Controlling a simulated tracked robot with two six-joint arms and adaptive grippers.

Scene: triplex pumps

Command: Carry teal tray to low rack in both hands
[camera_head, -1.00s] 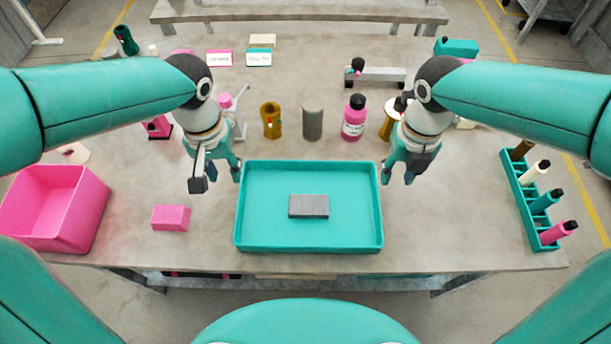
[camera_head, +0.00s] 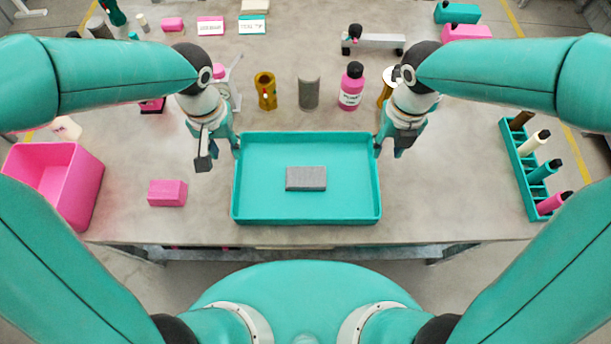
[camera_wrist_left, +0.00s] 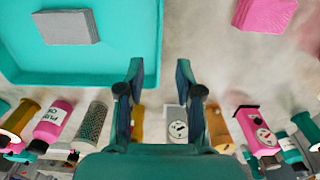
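The teal tray (camera_head: 305,213) lies flat on the grey workbench, near its front edge. A grey rectangular block (camera_head: 306,178) lies inside it; the tray and block also show at upper left in the left wrist view. My left gripper (camera_head: 221,154) is at the tray's left rear side, fingers pointing down. My right gripper (camera_head: 391,147) is at the right rear corner, fingers apart; whether one touches the rim I cannot tell. I cannot make out a low rack.
A pink bin (camera_head: 80,190) and pink block (camera_head: 167,193) are left of the tray. Behind it stand a brass part (camera_head: 265,92), a grey cylinder (camera_head: 308,93) and a pink bottle (camera_head: 351,87). A teal bottle holder (camera_head: 521,168) is at right.

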